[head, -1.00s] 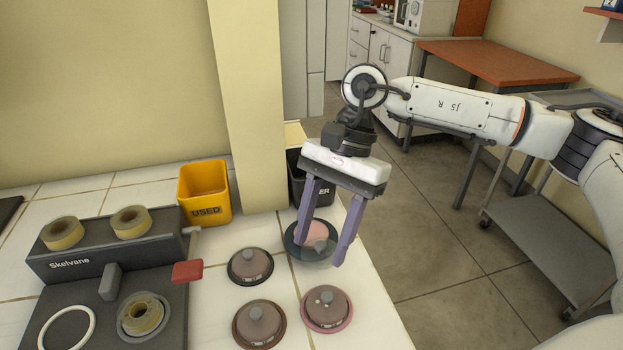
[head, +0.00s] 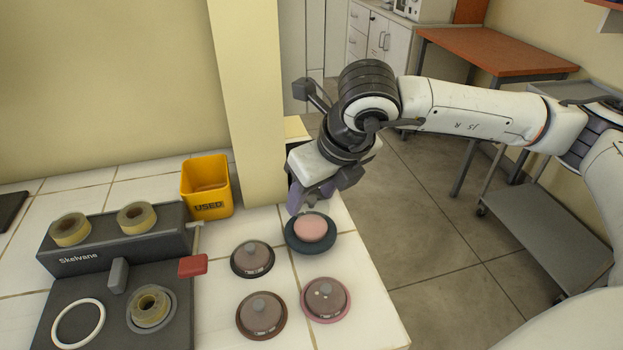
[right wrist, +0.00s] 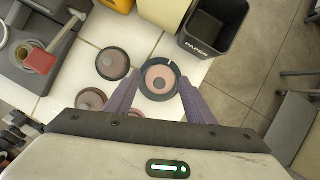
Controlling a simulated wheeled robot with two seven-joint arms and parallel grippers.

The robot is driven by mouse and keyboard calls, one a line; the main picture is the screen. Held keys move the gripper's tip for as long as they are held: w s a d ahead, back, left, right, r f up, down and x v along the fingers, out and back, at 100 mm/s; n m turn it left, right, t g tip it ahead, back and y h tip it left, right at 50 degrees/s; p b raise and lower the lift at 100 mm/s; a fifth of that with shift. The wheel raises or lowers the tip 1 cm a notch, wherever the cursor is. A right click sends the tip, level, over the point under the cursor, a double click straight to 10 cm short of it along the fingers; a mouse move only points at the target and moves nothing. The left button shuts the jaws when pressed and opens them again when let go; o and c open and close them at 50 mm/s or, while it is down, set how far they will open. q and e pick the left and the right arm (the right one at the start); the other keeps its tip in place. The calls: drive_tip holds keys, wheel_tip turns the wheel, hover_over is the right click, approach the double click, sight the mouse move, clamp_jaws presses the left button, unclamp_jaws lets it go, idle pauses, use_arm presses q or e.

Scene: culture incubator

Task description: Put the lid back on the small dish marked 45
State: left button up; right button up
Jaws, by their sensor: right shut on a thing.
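The open small dish (head: 312,229) has a pink inside and a dark rim; it stands on the white bench near its right edge. No mark 45 is legible on it. My right gripper (head: 312,200) is tilted just behind and above this dish. In the right wrist view its purple fingers (right wrist: 160,84) straddle a clear, greyish lid with a round knob (right wrist: 159,83), seen in line with the dish. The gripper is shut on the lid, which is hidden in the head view. My left gripper is not in view.
Three lidded dishes stand nearby: one to the left (head: 252,259), two in front (head: 262,315) (head: 326,299). A yellow USED bin (head: 206,188) and a wall pillar are behind. A black PAPER bin (right wrist: 212,38) is beside the bench. The grey Skelvane device (head: 115,245) is left.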

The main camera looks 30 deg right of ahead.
sight(313, 206)
drive_tip(key=m, duration=0.1)
drive_tip(key=r+m+h, duration=0.1)
drive_tip(key=m, duration=0.1)
drive_tip(key=shift+w+r, duration=0.2)
drive_tip(key=shift+w, duration=0.2)
drive_tip(key=shift+d+m+h, duration=0.1)
drive_tip(key=shift+m+h, duration=0.2)
drive_tip(key=shift+m, duration=0.1)
drive_tip(key=shift+f, duration=1.55)
wheel_tip(313, 206, down, 3)
drive_tip(key=b, duration=0.3)
drive_tip(key=shift+f, duration=0.15)
drive_tip(key=shift+b, duration=0.3)
drive_tip(key=shift+w+b, duration=0.1)
drive_tip(key=shift+b, duration=0.35)
